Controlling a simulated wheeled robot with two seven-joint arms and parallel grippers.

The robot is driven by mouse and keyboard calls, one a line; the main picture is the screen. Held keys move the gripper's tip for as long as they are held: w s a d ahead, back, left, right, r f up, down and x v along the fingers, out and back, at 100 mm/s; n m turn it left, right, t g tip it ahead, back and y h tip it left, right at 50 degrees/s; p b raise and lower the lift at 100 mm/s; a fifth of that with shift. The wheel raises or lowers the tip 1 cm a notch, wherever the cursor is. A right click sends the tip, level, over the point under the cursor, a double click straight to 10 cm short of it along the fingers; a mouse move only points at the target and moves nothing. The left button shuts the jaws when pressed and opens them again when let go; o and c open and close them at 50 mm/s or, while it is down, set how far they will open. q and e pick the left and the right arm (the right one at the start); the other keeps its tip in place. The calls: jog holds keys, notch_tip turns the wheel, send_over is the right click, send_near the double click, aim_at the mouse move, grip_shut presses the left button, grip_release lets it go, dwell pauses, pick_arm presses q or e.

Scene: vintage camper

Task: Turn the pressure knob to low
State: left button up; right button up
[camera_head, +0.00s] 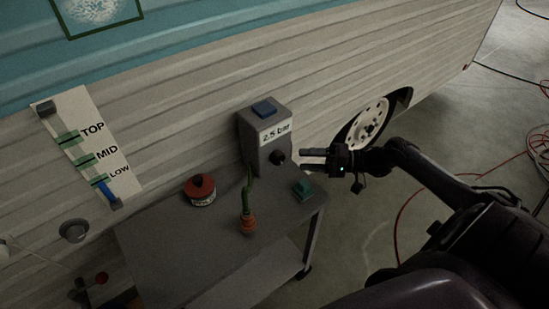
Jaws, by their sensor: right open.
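A grey box (252,135) stands at the back of a grey cart, against the camper's side. A label reading "2.5 bar" (276,133) and a dark round knob (278,157) are on its front, and a blue block (264,108) is on its top. The knob's setting is too small to read. My right gripper (306,160) is open, its fingers pointing left just right of the knob. It looks empty, and I cannot tell whether it touches the knob. My left gripper is not in view.
The cart top (165,245) holds a red-topped tin (200,190), a cactus in an orange pot (247,222) and a green block (303,190). A TOP/MID/LOW panel (88,150) is on the camper wall. A camper wheel (366,124) is behind my right arm. Red hoses lie on the floor at right.

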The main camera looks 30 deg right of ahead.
aim_at(282, 159)
jog(key=x, duration=0.6)
jog(key=shift+w+a+f, duration=0.1)
jog(key=shift+w+a, duration=0.05)
jog(key=shift+a, duration=0.05)
